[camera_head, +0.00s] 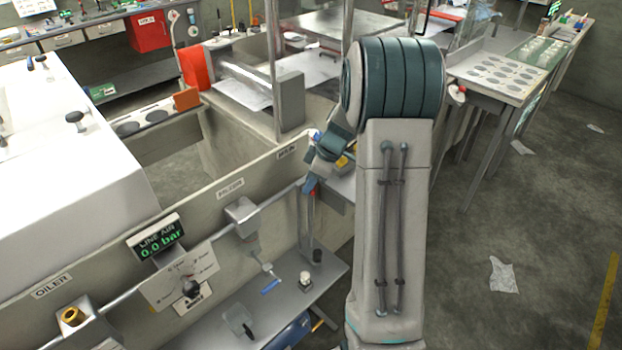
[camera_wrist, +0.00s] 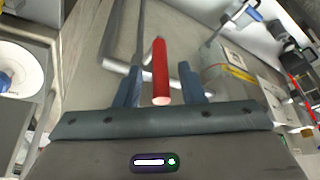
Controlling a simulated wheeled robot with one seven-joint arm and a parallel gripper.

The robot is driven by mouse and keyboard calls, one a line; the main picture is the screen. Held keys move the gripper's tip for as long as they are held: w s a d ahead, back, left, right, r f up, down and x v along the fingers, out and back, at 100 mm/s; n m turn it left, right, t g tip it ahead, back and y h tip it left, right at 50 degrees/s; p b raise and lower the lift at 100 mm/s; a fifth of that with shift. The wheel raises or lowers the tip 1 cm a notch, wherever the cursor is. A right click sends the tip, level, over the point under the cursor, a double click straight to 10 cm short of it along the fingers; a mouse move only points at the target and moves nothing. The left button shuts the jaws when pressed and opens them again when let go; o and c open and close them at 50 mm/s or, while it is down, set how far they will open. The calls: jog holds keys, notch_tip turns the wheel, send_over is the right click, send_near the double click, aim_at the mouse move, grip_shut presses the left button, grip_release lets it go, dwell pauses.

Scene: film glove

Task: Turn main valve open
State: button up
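The main valve's red handle (camera_wrist: 161,75) shows in the wrist view, pointing toward the camera from a grey pipe. My gripper (camera_wrist: 158,70) is open, with one blue finger on each side of the handle and visible gaps between. In the head view my gripper (camera_head: 310,186) is at the right end of the pipe, below a small label that seems to read MAIN (camera_head: 287,152). My arm and gripper hide most of the valve there. The line air display (camera_head: 160,237) reads 0.0 bar.
A grey shelf (camera_head: 262,310) with small parts lies below. Open floor (camera_head: 530,235) is at right.

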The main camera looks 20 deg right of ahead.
jog(key=shift+a+f, duration=0.1)
jog(key=shift+f, duration=0.15)
grip_shut()
